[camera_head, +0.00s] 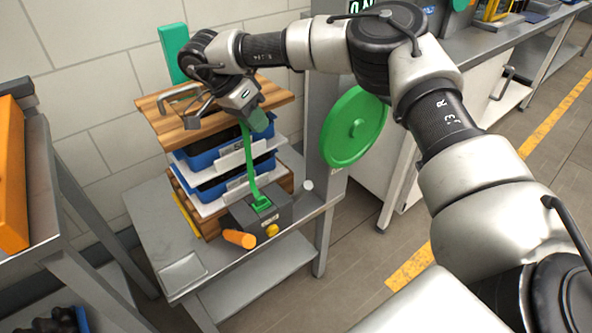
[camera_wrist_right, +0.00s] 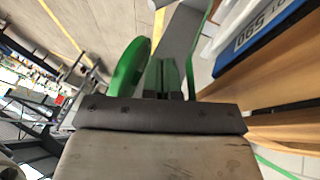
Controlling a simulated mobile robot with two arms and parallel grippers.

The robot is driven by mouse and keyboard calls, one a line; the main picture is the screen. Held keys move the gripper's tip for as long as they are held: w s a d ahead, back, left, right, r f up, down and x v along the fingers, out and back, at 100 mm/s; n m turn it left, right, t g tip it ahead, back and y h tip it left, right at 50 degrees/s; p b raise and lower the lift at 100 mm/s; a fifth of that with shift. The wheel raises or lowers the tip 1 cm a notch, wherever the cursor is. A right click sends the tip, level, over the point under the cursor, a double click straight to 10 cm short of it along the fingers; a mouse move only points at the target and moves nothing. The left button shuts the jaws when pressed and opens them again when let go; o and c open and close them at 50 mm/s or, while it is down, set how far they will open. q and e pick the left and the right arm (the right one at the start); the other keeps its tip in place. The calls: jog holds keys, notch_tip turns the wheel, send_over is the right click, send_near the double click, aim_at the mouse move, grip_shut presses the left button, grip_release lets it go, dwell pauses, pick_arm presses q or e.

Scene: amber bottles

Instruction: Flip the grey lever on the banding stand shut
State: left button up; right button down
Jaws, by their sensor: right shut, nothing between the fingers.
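The banding stand (camera_head: 150,225) is a grey metal table against the wall. Its grey head box (camera_head: 275,215) sits at the front edge, with a green band (camera_head: 250,165) running upward from it. An orange grip (camera_head: 240,239) and a yellow knob (camera_head: 271,230) are at its front. I cannot clearly make out a grey lever. My right gripper (camera_head: 261,122) is above the box, beside the stack's wooden top, its green fingers shut and empty. The fingers also show in the wrist view (camera_wrist_right: 166,80). My left gripper is not in view.
A stack with a wooden top board (camera_head: 165,125) and blue trays (camera_head: 190,160) stands on the table. A green disc (camera_head: 354,127) is to the right. An orange panel (camera_head: 12,175) is at far left. Floor right of the table is clear.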

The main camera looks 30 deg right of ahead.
jog(key=b, duration=0.1)
send_over(298, 190)
notch_tip(298, 190, down, 14)
jog(key=r, duration=0.1)
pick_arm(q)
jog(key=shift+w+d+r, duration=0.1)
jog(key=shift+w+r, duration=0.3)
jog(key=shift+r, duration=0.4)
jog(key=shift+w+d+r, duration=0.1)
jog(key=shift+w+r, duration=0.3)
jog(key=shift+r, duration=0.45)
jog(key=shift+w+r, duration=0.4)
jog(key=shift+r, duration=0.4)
pick_arm(e)
jog(key=shift+w+f, duration=0.15)
jog(key=shift+f, duration=0.6)
